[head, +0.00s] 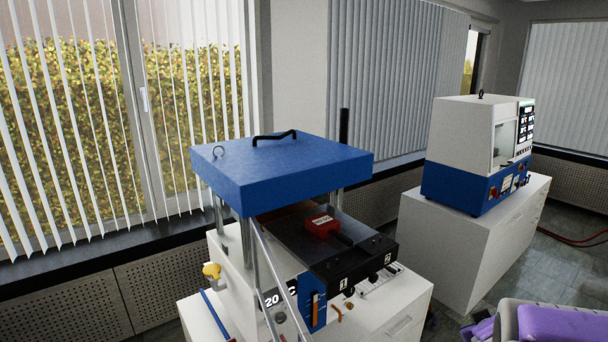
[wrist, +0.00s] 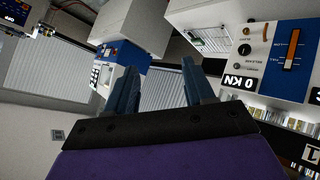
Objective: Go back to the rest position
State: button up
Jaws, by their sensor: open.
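My gripper (wrist: 160,92) shows in the wrist view with its two dark blue fingers spread apart and nothing between them. The wrist view is rotated, so the room appears tilted. In the head view, only a purple part of my own body (head: 560,322) shows at the lower right; the gripper's fingers are not visible there. The near press (head: 280,172) has a blue top plate on metal columns. A red block (head: 321,226) with a dark handle lies on its black plate (head: 290,240). The gripper is apart from these things.
A second blue and white press (head: 470,150) stands on a white cabinet (head: 470,240) at the right. A press panel with an orange lever (wrist: 292,50) shows at the right of the wrist view. Grey floor (head: 575,255) is open at the right, with a red hose (head: 585,240).

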jog(key=s+a+f+g+y+b, duration=0.1)
jog(key=s+a+f+g, duration=0.1)
jog(key=s+a, duration=0.6)
jog(key=s+a+f+m+g+y+b, duration=0.1)
jog(key=s+a+g, duration=0.4)
jog(key=s, duration=0.8)
jog(key=s+a+f+m+g+y+b, duration=0.1)
jog(key=s+a+f+g+y+b, duration=0.1)
jog(key=s+a, duration=0.8)
jog(key=shift+s+a+f+g+y, duration=0.35)
jog(key=shift+f+g, duration=0.2)
jog(key=shift+g, duration=0.55)
